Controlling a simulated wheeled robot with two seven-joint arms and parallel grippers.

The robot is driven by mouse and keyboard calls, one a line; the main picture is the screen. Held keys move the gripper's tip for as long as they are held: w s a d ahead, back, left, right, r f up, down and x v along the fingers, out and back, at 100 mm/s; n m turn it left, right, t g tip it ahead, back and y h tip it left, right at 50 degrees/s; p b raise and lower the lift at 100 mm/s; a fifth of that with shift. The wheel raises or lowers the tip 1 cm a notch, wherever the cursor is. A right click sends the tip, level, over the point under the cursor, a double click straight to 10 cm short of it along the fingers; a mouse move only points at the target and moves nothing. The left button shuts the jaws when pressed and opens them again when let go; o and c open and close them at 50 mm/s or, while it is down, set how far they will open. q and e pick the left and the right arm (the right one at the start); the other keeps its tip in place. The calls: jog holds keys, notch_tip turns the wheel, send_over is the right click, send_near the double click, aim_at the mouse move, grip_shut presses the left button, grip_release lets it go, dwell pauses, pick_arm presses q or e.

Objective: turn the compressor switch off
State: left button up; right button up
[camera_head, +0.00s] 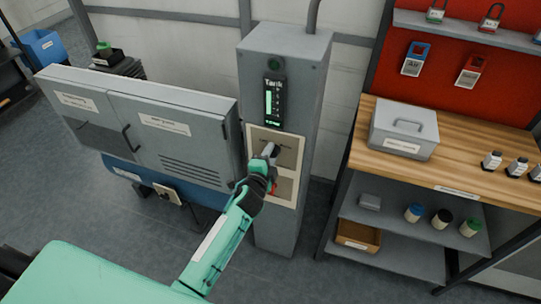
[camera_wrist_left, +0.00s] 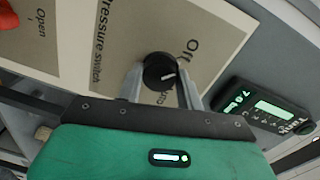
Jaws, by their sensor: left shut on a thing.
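The compressor switch is a black round knob (camera_wrist_left: 160,70) with a white pointer line, on a beige plate (camera_wrist_left: 105,45) marked "Pressure switch". The labels "Off" and "Auto" stand beside the knob, and the pointer lies between them. My left gripper (camera_head: 268,152) is at the plate on the front of the grey cabinet (camera_head: 285,75). In the left wrist view its two fingers (camera_wrist_left: 157,85) are shut on the knob, one on each side. In the head view the gripper hides the knob. My right gripper is in neither view.
A lit "Tank" display (camera_head: 273,102) sits above the plate. A red handle (camera_wrist_left: 8,15) near "Open" shows at the wrist view's corner. A grey compressor housing (camera_head: 150,125) stands close on the left. A wooden bench (camera_head: 465,165) with a grey box (camera_head: 403,128) stands on the right.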

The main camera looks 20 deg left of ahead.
pick_arm(q)
jog(key=o, duration=1)
jog(key=s+b, duration=0.2)
jog(key=s, duration=1.1)
jog(key=shift+s+a+r, duration=0.2)
jog(key=shift+s+r, duration=0.15)
jog(key=shift+s, duration=0.05)
